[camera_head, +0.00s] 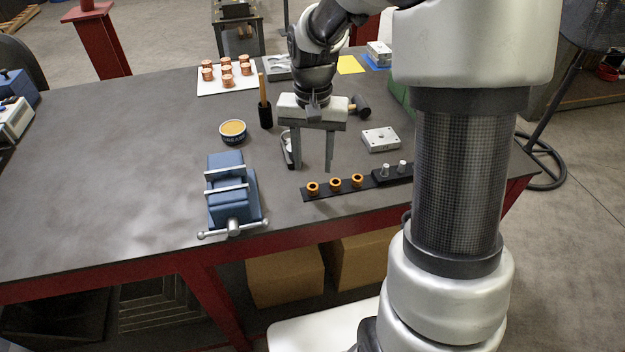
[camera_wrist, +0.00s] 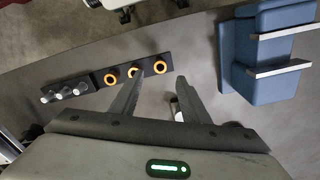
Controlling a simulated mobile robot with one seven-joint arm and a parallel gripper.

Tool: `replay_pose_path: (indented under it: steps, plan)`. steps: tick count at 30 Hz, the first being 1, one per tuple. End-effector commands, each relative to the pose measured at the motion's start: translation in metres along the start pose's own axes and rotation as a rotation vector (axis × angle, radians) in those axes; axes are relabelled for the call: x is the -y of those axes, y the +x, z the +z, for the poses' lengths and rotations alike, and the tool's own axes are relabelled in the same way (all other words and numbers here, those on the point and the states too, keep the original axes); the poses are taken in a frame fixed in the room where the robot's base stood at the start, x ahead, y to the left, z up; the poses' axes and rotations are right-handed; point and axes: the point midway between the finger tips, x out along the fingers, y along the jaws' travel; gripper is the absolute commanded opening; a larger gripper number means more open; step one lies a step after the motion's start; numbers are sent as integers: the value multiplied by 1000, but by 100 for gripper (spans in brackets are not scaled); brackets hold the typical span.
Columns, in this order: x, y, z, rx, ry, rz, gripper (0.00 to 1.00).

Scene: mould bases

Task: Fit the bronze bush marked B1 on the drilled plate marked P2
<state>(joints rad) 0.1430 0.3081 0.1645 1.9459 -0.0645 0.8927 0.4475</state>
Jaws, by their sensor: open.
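Three bronze bushes stand in a row on a black strip (camera_head: 322,192): a left one (camera_head: 313,188), a middle one (camera_head: 335,183) and a right one (camera_head: 357,180). I cannot read which is B1. A light drilled plate (camera_head: 380,139) lies flat behind the strip; its mark is unreadable. My gripper (camera_head: 313,168) points down, open and empty, above the bench behind the bushes. In the wrist view, my gripper (camera_wrist: 160,79) has its jaws apart, with the bush that is leftmost in the head view (camera_wrist: 160,67) just beyond the tips.
A blue vise (camera_head: 232,190) stands left of the strip. Silver pins (camera_head: 402,166) stand on a black block at its right. A grease tin (camera_head: 232,130), a wooden-handled tool (camera_head: 265,105) and a white board (camera_head: 226,90) with copper parts lie farther back.

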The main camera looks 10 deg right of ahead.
Motion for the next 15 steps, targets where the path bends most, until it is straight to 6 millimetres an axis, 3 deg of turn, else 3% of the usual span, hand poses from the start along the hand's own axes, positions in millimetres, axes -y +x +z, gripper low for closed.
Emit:
replay_pose_path:
  steps: [6, 15]
  plan:
    - [0, 43, 1, 3, -1, 0, 42]
    - [0, 69, 0, 1, 0, 0, 42]
